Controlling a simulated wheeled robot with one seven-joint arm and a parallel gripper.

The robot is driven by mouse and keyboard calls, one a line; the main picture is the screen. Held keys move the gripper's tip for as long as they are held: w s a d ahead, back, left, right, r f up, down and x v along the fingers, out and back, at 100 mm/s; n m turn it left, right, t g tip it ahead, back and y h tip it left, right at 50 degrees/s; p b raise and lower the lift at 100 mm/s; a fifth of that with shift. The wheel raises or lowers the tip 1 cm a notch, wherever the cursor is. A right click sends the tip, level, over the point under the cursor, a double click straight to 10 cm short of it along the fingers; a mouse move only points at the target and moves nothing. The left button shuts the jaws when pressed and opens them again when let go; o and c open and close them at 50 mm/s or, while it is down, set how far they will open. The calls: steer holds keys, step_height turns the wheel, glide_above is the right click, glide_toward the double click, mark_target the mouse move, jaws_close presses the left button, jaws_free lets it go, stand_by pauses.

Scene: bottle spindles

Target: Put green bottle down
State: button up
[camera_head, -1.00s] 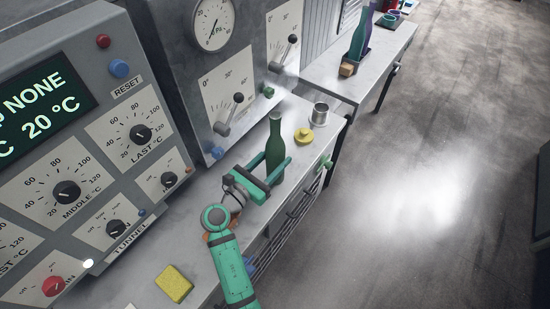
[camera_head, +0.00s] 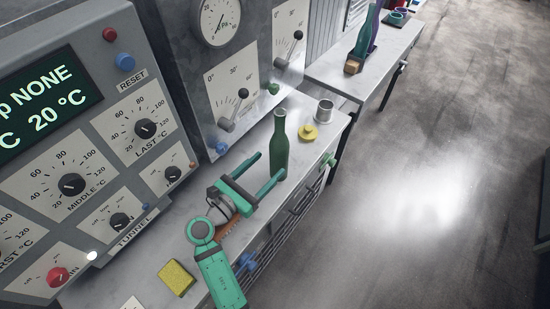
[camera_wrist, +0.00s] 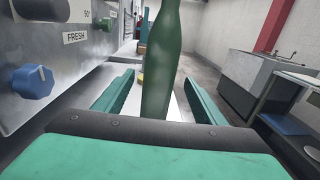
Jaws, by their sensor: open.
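The green bottle (camera_head: 280,147) stands upright on the pale bench top (camera_head: 228,165), near its front edge. My gripper (camera_head: 263,172) is open, with its two green fingers pointing toward the bottle from the near side. In the head view the fingertips end just short of the bottle or beside its lower body. In the wrist view the bottle (camera_wrist: 161,65) rises between the two spread fingers, with a gap on each side. The bottle's base is hidden there behind the gripper's body.
A yellow lidded piece (camera_head: 309,132) and a metal cup (camera_head: 324,111) stand beyond the bottle. A yellow sponge (camera_head: 176,278) lies on the near bench. Control panels with knobs (camera_head: 145,130) line the left. Another table (camera_head: 385,58) behind holds a teal bottle (camera_head: 364,40) and a wooden block (camera_head: 353,66).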

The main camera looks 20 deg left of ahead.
steer(key=v, duration=0.5)
steer(key=shift+s+a, duration=0.15)
steer(key=shift+s, duration=0.15)
